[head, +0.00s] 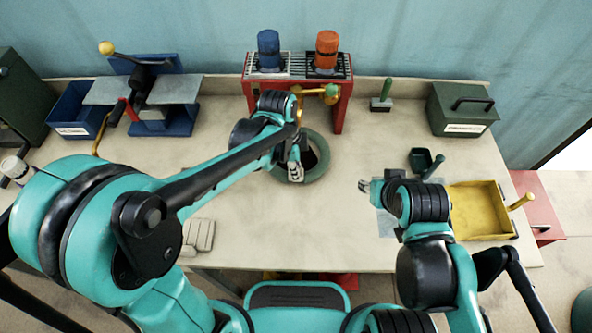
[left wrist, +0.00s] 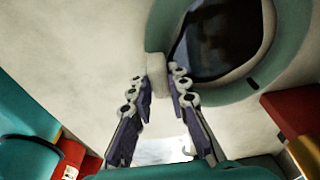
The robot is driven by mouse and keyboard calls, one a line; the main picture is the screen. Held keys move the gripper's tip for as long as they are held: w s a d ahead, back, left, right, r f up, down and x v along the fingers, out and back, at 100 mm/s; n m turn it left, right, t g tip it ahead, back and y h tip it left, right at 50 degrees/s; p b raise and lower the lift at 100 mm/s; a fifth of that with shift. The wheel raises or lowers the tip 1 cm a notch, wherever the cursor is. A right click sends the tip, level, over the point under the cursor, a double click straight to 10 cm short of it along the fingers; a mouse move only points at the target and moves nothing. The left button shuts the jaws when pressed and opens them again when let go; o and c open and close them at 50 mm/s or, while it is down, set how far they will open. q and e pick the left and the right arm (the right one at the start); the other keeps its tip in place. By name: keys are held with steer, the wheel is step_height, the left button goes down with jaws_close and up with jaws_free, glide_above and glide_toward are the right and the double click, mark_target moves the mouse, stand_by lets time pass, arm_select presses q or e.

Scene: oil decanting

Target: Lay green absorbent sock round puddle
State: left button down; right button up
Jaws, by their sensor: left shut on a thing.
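The green absorbent sock (head: 322,166) lies as a thick ring on the bench, round the dark puddle (head: 310,158). In the left wrist view the sock (left wrist: 215,97) curves round the dark, glossy puddle (left wrist: 210,45); the far side is cut off by the picture edge. My left gripper (head: 295,172) is at the ring's near left side. In the wrist view its fingers (left wrist: 160,85) are close together on a pale tab (left wrist: 157,66) at the sock's outer edge. My right gripper (head: 364,186) is well to the right, above the bench; its fingers are too small to judge.
A red stand (head: 340,108) with a grate holds a blue can (head: 268,50) and an orange can (head: 327,50) behind the ring. A yellow tray (head: 478,211) and a dark green scoop (head: 421,160) are at right. Grey gloves (head: 199,235) lie near the front edge.

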arm_select(q)
steer(key=c, duration=1.9)
jaws_free()
steer(key=shift+f, duration=0.1)
steer(key=o, duration=0.4)
steer(key=shift+o, duration=0.2)
steer(key=shift+r, duration=0.2)
step_height(320, 180, up, 12)
steer(key=a+p, duration=0.2)
steer(key=p, duration=0.2)
steer(key=s+a+n+t+y, duration=0.1)
steer(key=s+a+n+t, duration=0.6)
steer(key=a+n, duration=0.7)
steer(key=s+n, duration=0.2)
steer(key=n, duration=0.2)
steer(key=shift+a+r+y, duration=0.35)
steer(key=shift+a+y, duration=0.05)
